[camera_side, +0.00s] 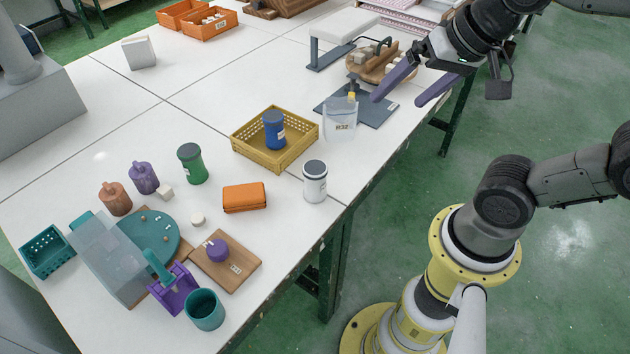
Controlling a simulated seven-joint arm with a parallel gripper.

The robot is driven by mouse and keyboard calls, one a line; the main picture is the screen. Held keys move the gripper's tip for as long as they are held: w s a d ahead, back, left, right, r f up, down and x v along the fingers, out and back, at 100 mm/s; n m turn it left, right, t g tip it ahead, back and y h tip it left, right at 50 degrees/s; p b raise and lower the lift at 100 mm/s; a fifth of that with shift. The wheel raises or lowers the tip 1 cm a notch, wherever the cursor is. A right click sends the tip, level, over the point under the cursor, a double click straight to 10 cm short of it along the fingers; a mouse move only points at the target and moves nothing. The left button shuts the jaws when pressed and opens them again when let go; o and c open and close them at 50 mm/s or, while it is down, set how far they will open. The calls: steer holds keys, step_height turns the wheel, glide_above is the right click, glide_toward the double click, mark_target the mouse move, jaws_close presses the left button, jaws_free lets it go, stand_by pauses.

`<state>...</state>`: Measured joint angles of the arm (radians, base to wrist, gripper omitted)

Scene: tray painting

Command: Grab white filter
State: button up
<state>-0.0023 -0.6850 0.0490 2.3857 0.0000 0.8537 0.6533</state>
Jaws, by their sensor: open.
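A white filter (315,184), a canister with a dark ring at its top and a small label, stands upright on the white table near its right edge. It is just right of the yellow basket (252,151). My gripper (398,101) is open with two purple fingers spread apart. It is empty and hangs above and to the upper right of the white filter, near the dark mat (377,112). The filter is apart from my gripper and fully visible.
A blue canister (274,130) stands in the basket. A clear labelled container (340,122) stands behind the filter. An orange case (244,198) and a green canister (191,164) are to its left. The table edge is close on its right.

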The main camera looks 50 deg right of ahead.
steer(key=w+f+m+g, duration=0.2)
steer(key=w+m, duration=0.5)
steer(key=w, duration=0.1)
steer(key=m+g, duration=0.4)
steer(key=m, duration=0.1)
glide_above(315, 170)
step_height(315, 170, down, 16)
steer(key=shift+w+d+f, duration=0.1)
step_height(315, 170, down, 8)
steer(key=shift+r, duration=0.15)
steer(key=shift+w+f, duration=0.2)
steer(key=shift+f, duration=2.9)
steer(key=c, duration=1.5)
steer(key=shift+r, duration=0.1)
